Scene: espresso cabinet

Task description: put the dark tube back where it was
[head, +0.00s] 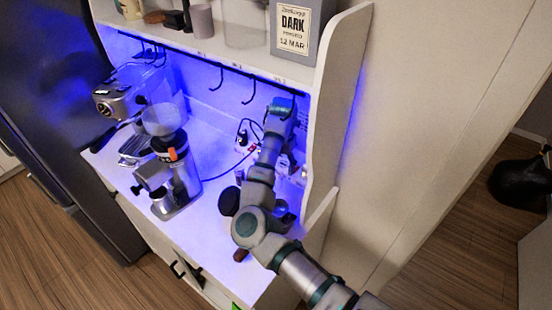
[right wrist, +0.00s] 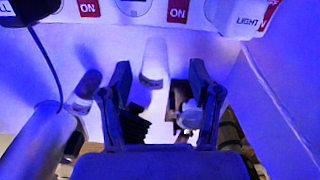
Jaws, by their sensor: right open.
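My right gripper (right wrist: 160,68) is open, its two dark fingers apart in the right wrist view. A pale, translucent tube (right wrist: 154,62) shows between the fingertips, not visibly gripped. Another small tube (right wrist: 84,88), darker at its upper end, lies tilted left of the fingers. I cannot tell which of these, if either, is the dark tube. In the head view my right arm reaches into the right end of the lit cabinet and hides much of that corner. My left gripper is not in view.
The grinder (head: 172,175) and espresso machine (head: 130,95) stand on the left of the counter. Hooks (head: 250,92) hang under the shelf, which holds a box marked DARK (head: 297,28). The cabinet's side wall (head: 335,110) is close right of my arm. Switches (right wrist: 177,10) line the back wall.

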